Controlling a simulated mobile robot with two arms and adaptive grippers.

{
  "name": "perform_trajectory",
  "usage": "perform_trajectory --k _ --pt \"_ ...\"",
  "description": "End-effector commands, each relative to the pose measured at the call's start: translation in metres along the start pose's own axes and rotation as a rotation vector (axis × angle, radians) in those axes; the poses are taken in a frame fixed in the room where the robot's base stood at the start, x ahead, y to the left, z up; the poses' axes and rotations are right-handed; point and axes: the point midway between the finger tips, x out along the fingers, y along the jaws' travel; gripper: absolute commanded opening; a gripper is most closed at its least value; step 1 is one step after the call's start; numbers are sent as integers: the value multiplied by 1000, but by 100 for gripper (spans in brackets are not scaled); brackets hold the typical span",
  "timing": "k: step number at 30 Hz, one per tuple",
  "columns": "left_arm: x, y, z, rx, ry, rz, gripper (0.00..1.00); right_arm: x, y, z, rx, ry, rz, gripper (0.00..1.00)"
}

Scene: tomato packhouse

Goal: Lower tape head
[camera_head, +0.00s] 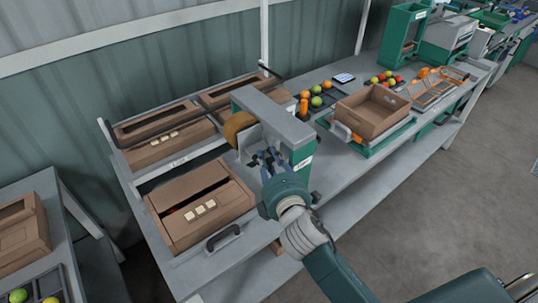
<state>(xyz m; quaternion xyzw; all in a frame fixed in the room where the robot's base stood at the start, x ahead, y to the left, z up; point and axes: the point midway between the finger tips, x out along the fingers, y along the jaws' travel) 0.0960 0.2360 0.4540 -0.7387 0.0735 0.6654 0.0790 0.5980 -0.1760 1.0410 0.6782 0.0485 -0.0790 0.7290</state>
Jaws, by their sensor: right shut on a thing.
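The tape machine stands mid-table as a grey arch (275,114) on a green post (303,156). Its tape head, with a brown tape roll (237,127) and a pale plate, hangs under the arch. My right gripper (267,158) is at the tape head, its dark fingers shut on part of it; the fingers hide the exact grip point. A brown carton (236,196) with pale labels on top sits in front of the machine, to the lower left, apart from the gripper. My left gripper is not in view.
More cartons (165,143) lie behind on a grey rack. An open brown box (368,112) stands on a green-based stand to the right, near tomatoes in a dark tray (318,101). A black handle (223,237) is at the table's front edge. The aisle floor at right is clear.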

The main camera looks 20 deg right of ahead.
Motion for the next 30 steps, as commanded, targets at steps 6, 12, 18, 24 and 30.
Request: perform_trajectory --k 6,12,18,24,30 --pt "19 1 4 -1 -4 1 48 6 -33 -1 0 -3 -1 0" --pt "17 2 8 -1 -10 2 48 6 -33 -1 0 -3 -6 0" --pt "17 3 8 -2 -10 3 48 6 -34 -1 0 -4 -8 30" --pt "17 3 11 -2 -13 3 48 5 -34 0 0 -5 -9 30" --pt "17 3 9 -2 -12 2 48 -16 -36 -2 1 -3 -11 30"
